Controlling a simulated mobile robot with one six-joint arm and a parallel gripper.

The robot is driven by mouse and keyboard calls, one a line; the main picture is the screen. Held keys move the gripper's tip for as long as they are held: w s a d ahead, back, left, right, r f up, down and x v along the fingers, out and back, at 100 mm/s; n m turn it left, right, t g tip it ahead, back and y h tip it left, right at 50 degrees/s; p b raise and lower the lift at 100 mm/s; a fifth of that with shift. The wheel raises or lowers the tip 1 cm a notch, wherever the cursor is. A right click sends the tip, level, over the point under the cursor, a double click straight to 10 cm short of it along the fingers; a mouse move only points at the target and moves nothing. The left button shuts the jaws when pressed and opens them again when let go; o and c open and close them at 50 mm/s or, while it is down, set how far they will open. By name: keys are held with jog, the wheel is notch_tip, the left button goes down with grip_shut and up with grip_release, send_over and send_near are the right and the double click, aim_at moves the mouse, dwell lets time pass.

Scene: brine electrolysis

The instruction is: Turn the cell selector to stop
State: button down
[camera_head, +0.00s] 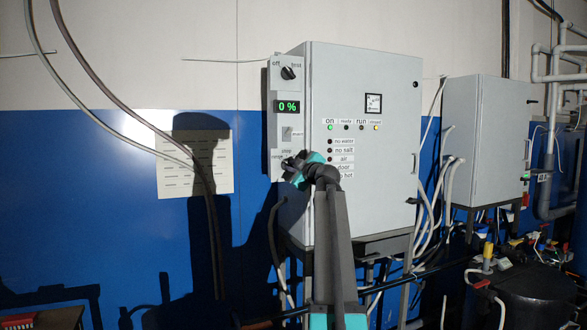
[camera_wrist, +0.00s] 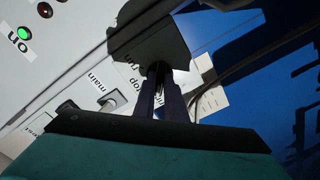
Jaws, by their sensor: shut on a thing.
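The cell selector is on the narrow left side panel (camera_head: 284,107) of the grey cabinet, below the main switch (camera_head: 287,133). A small printed label (camera_head: 286,150) shows just above it. My gripper (camera_head: 289,164) is at the selector, shut on it, and hides nearly all of the knob. In the wrist view my gripper's dark fingers (camera_wrist: 160,82) are close together in front of the panel. Printed words show beside them, partly covered. The knob's pointing direction cannot be told.
Above are a green display (camera_head: 288,107) reading 0 % and an off/test knob (camera_head: 288,72). The cabinet front (camera_head: 370,70) has lamps, with the "on" lamp (camera_head: 330,127) lit green. Hoses (camera_head: 115,95) hang at the left. A second cabinet (camera_head: 484,140) stands at the right.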

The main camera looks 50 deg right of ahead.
jog(key=shift+b, duration=0.35)
jog(key=shift+m, duration=0.4)
jog(key=shift+r+m+b, duration=0.15)
jog(key=shift+m+b, duration=2.45)
jog(key=shift+m, duration=1.9)
jog(key=c, duration=1.8)
grip_release()
